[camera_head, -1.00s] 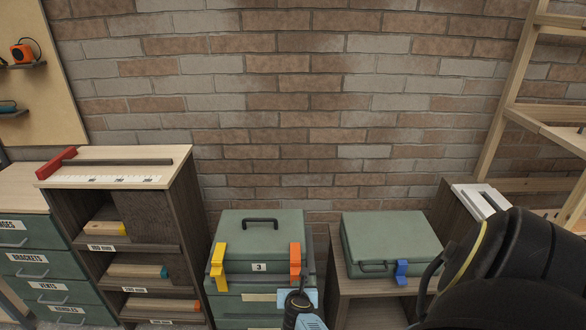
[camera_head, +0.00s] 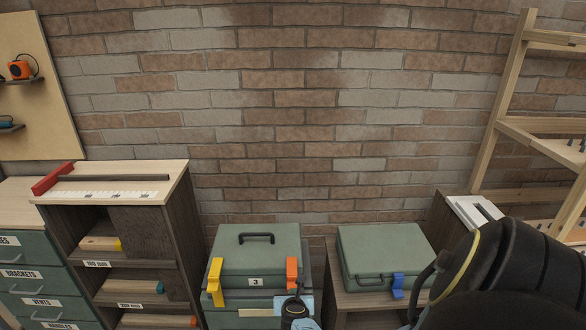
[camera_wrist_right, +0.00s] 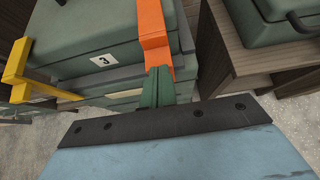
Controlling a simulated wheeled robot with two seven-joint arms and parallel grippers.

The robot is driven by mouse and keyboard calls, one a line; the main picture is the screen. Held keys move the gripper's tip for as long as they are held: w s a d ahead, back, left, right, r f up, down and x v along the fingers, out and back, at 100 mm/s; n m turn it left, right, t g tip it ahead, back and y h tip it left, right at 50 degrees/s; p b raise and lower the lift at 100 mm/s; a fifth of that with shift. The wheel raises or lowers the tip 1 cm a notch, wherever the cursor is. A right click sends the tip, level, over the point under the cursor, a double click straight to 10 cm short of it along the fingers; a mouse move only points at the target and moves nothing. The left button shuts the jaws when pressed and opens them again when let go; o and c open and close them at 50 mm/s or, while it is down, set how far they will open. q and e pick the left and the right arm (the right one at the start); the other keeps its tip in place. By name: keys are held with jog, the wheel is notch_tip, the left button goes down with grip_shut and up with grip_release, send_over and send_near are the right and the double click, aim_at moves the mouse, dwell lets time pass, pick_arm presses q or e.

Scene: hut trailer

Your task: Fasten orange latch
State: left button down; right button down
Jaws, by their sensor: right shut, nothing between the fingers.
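The orange latch (camera_head: 292,272) is on the front right of a green case marked 3 (camera_head: 231,262). It also shows in the wrist view (camera_wrist_right: 152,30), running down over the case's edge. My right gripper (camera_head: 297,300) is just below the latch. In the wrist view its green fingers (camera_wrist_right: 158,80) are together and empty, at the latch's lower end. They look in contact, but I cannot tell for sure, nor whether the latch sits flush. A yellow latch (camera_head: 215,281) at the case's front left juts outward. My left gripper is out of view.
A second green case (camera_head: 385,250) with a blue latch (camera_head: 397,285) stands on a wooden stand to the right. A shelf unit (camera_head: 155,235) stands close on the left. A brick wall is behind. My dark arm fills the lower right.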

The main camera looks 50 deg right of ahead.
jog(key=p+v, duration=0.6)
jog(key=v, duration=0.7)
jog(key=shift+a, duration=0.1)
